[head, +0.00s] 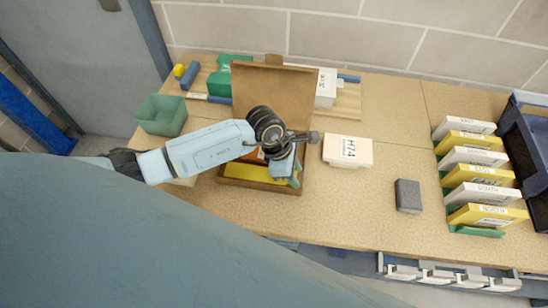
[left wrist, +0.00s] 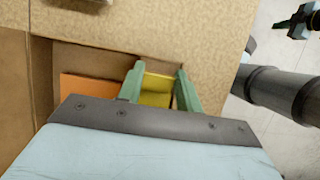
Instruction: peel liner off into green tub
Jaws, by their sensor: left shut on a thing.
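The green tub (head: 160,116) stands open and apparently empty at the left end of the table. An open brown cardboard box (head: 262,187) stands right of it, its flap (head: 272,92) raised at the back. My left gripper (head: 290,180) reaches down into the box. In the left wrist view its green fingers (left wrist: 160,86) are shut on a yellow piece (left wrist: 157,82) lying in the box. An orange piece (left wrist: 88,88) lies beside it. I cannot tell a liner apart from these pieces. A dark part with a green tip at the upper right may be my right gripper (left wrist: 299,24).
A white block marked H74 (head: 348,151) and a grey block (head: 408,196) lie right of the box. A row of white and yellow labelled blocks (head: 478,175) stands farther right beside a dark blue bin (head: 528,140). The table between them is clear.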

